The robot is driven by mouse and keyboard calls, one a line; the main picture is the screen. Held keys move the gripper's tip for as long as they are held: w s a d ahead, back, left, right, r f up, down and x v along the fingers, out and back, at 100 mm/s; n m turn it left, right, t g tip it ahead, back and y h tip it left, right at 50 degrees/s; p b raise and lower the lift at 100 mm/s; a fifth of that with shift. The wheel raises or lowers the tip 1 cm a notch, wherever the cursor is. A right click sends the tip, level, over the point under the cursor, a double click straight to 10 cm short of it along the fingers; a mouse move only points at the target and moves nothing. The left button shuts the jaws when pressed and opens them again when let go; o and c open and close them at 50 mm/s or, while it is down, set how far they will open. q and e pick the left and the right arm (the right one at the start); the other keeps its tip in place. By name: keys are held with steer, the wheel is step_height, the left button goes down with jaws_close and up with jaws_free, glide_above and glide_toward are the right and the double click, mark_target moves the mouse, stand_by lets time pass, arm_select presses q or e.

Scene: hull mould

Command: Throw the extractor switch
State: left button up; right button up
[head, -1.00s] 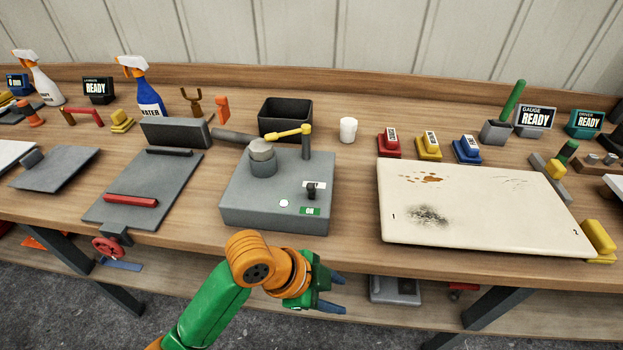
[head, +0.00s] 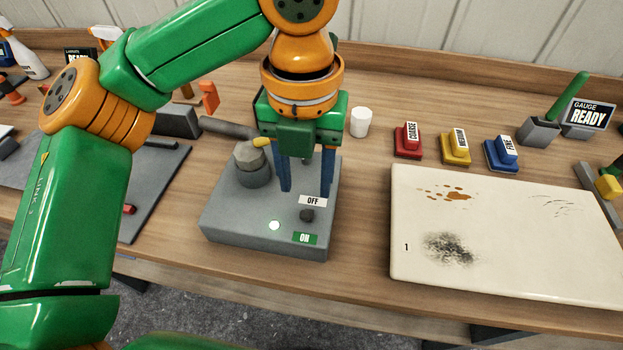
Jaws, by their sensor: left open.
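The grey extractor box (head: 225,232) stands on the bench with a pale round light (head: 274,225) on its top. Its small dark switch (head: 307,214) sits between the white OFF label (head: 312,201) and the green ON label (head: 304,238), just clear of OFF; its exact tilt is hard to tell. My left gripper (head: 306,193) points down over the box, open and empty. Its two blue fingers stand apart behind the switch and the OFF label; whether either touches the box I cannot tell. My right gripper is out of view.
A grey capped stub (head: 252,166) rises from the box's left. A stained pale panel (head: 500,262) lies to the right. Red (head: 407,140), yellow (head: 455,148) and blue (head: 501,154) blocks and a white cup (head: 361,122) stand behind.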

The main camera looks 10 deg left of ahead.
mark_target(304, 211)
arm_select(q)
steer(key=f, duration=0.6)
steer(key=shift+s+f+b, duration=0.2)
steer(key=shift+s+b, duration=0.1)
steer(key=shift+s, duration=0.1)
steer(key=shift+w+f, duration=0.15)
jaws_close()
